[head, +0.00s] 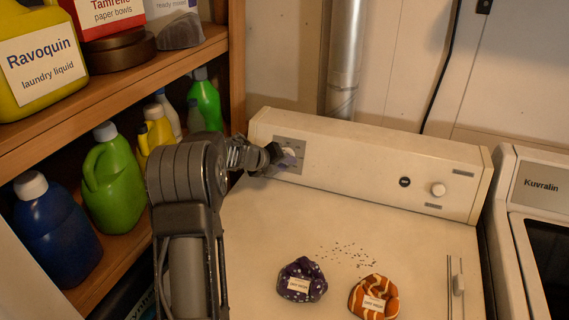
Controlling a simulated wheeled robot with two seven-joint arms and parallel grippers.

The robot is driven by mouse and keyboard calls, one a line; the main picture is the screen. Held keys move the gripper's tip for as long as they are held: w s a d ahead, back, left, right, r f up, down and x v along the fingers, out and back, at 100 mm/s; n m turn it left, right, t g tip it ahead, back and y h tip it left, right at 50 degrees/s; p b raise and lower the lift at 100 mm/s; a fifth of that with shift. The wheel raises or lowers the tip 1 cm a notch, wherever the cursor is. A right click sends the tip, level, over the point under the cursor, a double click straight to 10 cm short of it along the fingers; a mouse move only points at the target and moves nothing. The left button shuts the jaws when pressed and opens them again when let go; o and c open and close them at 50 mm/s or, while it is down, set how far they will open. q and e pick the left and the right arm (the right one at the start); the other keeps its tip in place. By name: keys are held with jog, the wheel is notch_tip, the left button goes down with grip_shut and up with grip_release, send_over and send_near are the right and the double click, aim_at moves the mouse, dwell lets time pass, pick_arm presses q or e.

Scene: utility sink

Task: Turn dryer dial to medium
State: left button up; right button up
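The dryer's white control panel (345,155) stands along the back of the cream dryer top. The dial (288,155) sits on a grey plate (290,146) at the panel's left end. My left gripper (277,156) is right at this dial, and its fingers partly cover it. I cannot tell whether the fingers are closed on the dial or only beside it. The dial's setting is too small and too hidden to read. My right gripper is not in the head view.
A purple dotted pouch (302,280) and an orange patterned pouch (374,298) lie on the dryer top near scattered dark specks (347,254). A white knob (438,189) is at the panel's right. Shelves with bottles (112,180) stand close at left. Another appliance (540,190) stands at right.

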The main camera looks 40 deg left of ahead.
pick_arm(q)
jog(key=shift+o, duration=0.5)
jog(key=shift+s+r, duration=0.15)
jog(key=shift+r, duration=0.05)
jog(key=v, duration=0.7)
jog(key=shift+s, duration=0.2)
